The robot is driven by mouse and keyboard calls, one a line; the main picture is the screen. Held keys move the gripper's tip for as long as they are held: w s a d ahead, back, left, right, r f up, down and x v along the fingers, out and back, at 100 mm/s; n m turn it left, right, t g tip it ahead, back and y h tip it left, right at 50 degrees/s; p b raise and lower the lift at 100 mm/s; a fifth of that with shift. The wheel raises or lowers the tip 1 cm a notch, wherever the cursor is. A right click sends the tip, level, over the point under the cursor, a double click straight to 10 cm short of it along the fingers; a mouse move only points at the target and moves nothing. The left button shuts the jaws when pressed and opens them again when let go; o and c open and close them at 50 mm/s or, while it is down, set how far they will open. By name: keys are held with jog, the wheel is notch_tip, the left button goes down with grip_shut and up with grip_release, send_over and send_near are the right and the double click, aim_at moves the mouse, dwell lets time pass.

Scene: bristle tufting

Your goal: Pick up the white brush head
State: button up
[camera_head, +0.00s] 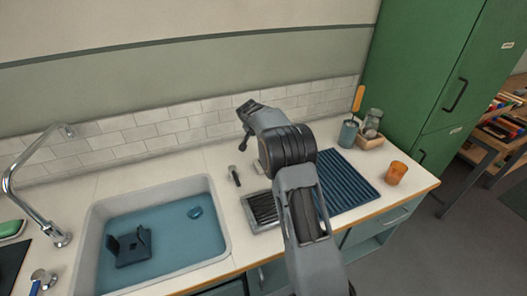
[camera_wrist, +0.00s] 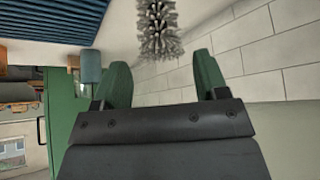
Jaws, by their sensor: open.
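A brush head with pale grey-white bristles (camera_wrist: 158,30) shows at the top middle of the wrist view, cut off by the frame edge. It lies beyond my fingertips and apart from them. My gripper (camera_wrist: 163,72) is open, with its two green fingers spread and nothing between them. In the head view my gripper (camera_head: 245,112) is above the counter near the tiled wall. A small dark piece with a light grey end (camera_head: 234,176) is on the counter below it; I cannot tell if it is the same brush head.
A grey tray with dark slats (camera_head: 250,222) and a blue ribbed mat (camera_head: 345,180) lie on the counter. The sink (camera_head: 215,215) holds water and a dark object. An orange cup (camera_head: 396,173) and a blue cup with an orange-handled brush (camera_head: 348,133) stand right.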

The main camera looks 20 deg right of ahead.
jog(key=p+x, duration=0.2)
jog(key=x, duration=0.4)
dwell(0.3)
grip_shut()
dwell(0.4)
